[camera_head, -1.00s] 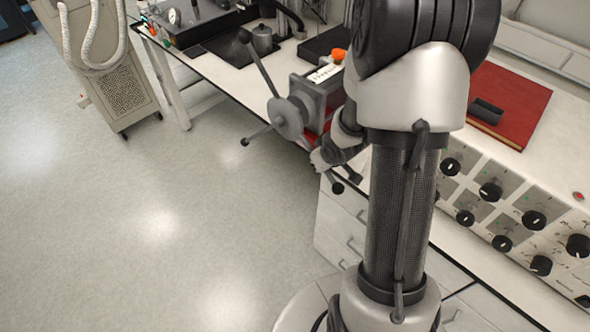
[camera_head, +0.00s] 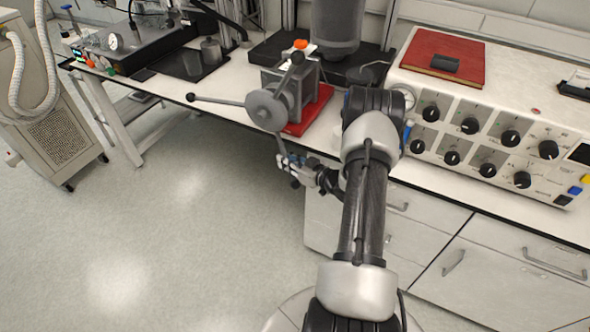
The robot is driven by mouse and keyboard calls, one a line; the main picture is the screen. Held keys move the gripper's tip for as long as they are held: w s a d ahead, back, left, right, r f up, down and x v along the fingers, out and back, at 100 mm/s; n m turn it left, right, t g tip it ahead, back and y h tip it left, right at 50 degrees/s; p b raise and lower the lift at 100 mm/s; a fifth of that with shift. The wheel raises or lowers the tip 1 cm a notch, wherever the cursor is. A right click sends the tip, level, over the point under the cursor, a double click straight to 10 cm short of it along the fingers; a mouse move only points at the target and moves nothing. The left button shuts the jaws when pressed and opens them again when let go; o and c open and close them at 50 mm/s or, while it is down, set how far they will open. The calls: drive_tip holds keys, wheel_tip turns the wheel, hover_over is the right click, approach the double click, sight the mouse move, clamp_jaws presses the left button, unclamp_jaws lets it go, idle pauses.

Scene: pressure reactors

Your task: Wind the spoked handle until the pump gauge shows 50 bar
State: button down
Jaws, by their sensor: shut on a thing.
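The spoked handle (camera_head: 265,108) is a grey hub with dark-knobbed spokes on the front of the pump (camera_head: 291,88), which stands on a red base at the bench edge. One spoke points left, one up and right, one down. My gripper (camera_head: 287,167) is below the hub, shut on the downward spoke (camera_head: 279,146) near its end. A round white-faced gauge (camera_head: 406,97) shows partly behind my arm, right of the pump; I cannot tell whether it is the pump gauge, and its reading is too small to read.
A control box with several black knobs (camera_head: 470,126) stands on the bench at right, a red book (camera_head: 443,56) on it. A dark device with a small gauge (camera_head: 114,41) is at the back left. A grey cabinet with hoses (camera_head: 50,125) stands at left. Open floor lies in front.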

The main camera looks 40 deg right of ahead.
sight(293, 183)
drive_tip(key=w+a+f+m+t, duration=0.1)
drive_tip(key=w+a+t, duration=0.1)
drive_tip(key=w+t, duration=0.3)
drive_tip(key=shift+w+a+f+y, duration=0.2)
drive_tip(key=shift+w+f+y, duration=0.15)
drive_tip(key=shift+w, duration=0.9)
drive_tip(key=c, duration=1.7)
unclamp_jaws()
drive_tip(key=shift+f, duration=0.1)
drive_tip(key=shift+o, duration=0.5)
drive_tip(key=shift+s+f, duration=0.1)
drive_tip(key=s, duration=0.4)
drive_tip(key=s+f, duration=0.1)
drive_tip(key=s, duration=0.3)
drive_tip(key=s+f, duration=0.1)
drive_tip(key=s, duration=0.2)
drive_tip(key=shift+s+d, duration=0.35)
drive_tip(key=shift+s, duration=0.05)
